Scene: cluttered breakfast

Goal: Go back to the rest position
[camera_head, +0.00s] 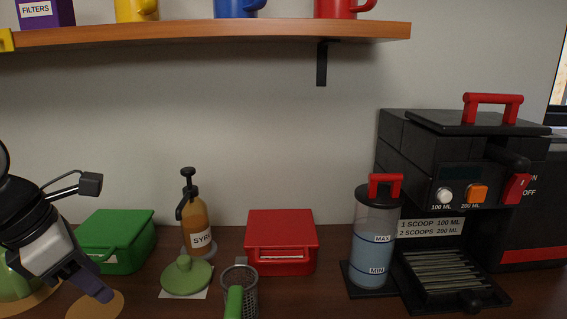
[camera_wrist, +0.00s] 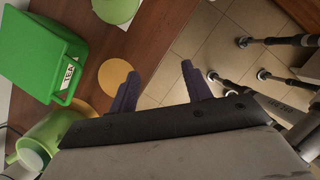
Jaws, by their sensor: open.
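My gripper (camera_head: 98,292) is at the lower left in the camera_head view, over the left part of the counter and in front of the green box (camera_head: 118,238). In the wrist view its two purple fingers (camera_wrist: 161,88) stand wide apart with nothing between them. Beyond them are the counter edge and the tiled floor. A tan disc (camera_wrist: 114,77) lies on the counter beside the fingers in this view. The rest position itself is not marked in either view.
A green vessel (camera_wrist: 47,137) stands near the gripper. Across the counter are a syrup bottle (camera_head: 196,222), a green lid (camera_head: 186,277), a metal strainer (camera_head: 241,288), a red box (camera_head: 281,238), a water tank (camera_head: 372,250) and a coffee machine (camera_head: 440,165). A shelf (camera_head: 220,38) hangs above.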

